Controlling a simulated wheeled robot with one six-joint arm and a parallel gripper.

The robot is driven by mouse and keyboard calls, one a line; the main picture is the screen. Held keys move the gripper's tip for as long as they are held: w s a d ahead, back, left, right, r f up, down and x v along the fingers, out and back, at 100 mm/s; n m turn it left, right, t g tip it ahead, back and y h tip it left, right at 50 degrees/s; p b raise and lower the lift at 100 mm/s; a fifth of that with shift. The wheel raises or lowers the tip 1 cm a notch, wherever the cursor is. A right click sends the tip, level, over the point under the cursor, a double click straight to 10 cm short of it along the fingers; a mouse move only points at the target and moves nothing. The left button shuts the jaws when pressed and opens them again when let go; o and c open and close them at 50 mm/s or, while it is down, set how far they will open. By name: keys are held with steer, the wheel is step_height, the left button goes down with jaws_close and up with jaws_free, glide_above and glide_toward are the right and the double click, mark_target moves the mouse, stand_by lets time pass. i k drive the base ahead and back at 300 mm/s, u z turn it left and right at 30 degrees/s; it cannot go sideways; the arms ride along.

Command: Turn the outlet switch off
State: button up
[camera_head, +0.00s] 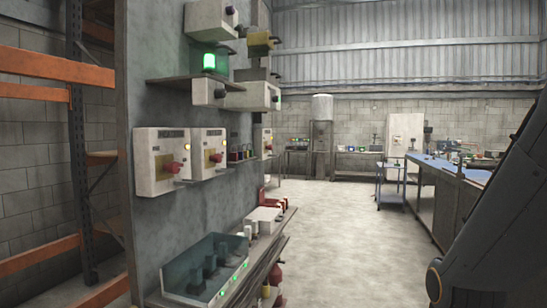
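The outlet switch cannot be told for sure from the other controls. Whether these are outlet switches is too small to tell. My gripper is out of view; only a dark part of my arm shows at the right.
Orange shelving (45,67) stands at the far left. A green lamp (209,62) glows on an upper shelf, with more boxes nearby. A blue-topped workbench (445,166) and a blue cart (391,186) stand at the right. The concrete floor (335,240) between is clear.

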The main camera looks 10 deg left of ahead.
mark_target(217, 158)
steer(key=z, duration=0.1)
steer(key=i, duration=1.35)
steer(key=u, duration=0.55)
